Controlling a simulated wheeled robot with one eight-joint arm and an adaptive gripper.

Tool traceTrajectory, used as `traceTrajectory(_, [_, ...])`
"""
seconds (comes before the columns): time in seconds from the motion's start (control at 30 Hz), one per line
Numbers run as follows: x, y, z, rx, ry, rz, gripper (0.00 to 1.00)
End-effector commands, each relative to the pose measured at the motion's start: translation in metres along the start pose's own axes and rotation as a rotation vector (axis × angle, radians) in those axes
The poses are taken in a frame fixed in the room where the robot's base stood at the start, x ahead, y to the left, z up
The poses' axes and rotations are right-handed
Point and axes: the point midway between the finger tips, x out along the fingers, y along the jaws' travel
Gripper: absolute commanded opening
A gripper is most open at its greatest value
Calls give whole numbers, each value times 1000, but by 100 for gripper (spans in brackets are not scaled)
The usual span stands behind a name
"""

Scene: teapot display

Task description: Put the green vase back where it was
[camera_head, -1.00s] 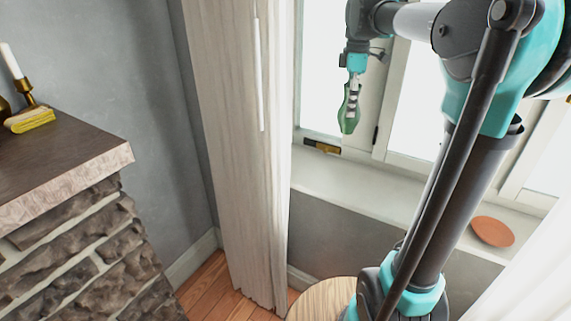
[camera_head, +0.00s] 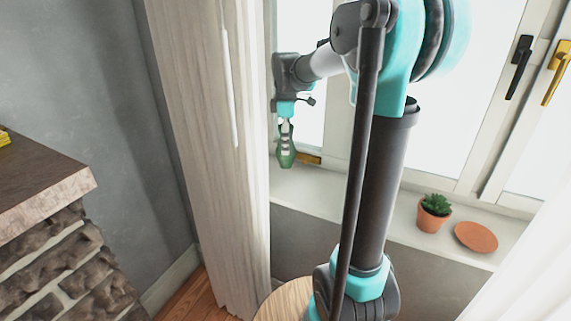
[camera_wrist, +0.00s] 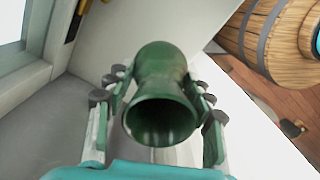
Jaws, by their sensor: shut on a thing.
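The green vase (camera_head: 286,155) hangs upright below my gripper (camera_head: 286,128), near the left end of the window sill. My gripper is shut on the vase's upper part. In the wrist view the vase (camera_wrist: 162,95) shows its open mouth toward the camera, with the fingers of my gripper (camera_wrist: 160,108) on both sides of it. From these views I cannot tell for sure whether the vase's base touches the sill (camera_head: 312,190).
A potted succulent (camera_head: 434,212) and a terracotta saucer (camera_head: 476,237) stand on the sill to the right. A curtain (camera_head: 215,150) hangs just left of the vase. A wooden barrel (camera_wrist: 275,40) stands below the sill. The sill between vase and plant looks clear.

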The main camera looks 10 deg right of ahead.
Motion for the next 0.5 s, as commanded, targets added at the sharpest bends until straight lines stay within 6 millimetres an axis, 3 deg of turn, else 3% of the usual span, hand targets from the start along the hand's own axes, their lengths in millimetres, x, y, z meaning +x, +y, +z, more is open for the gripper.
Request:
traceTrajectory(0.13, [28,0,0,0,0,0,7])
traceTrajectory(0.5, [66,0,0,0,0,0,7])
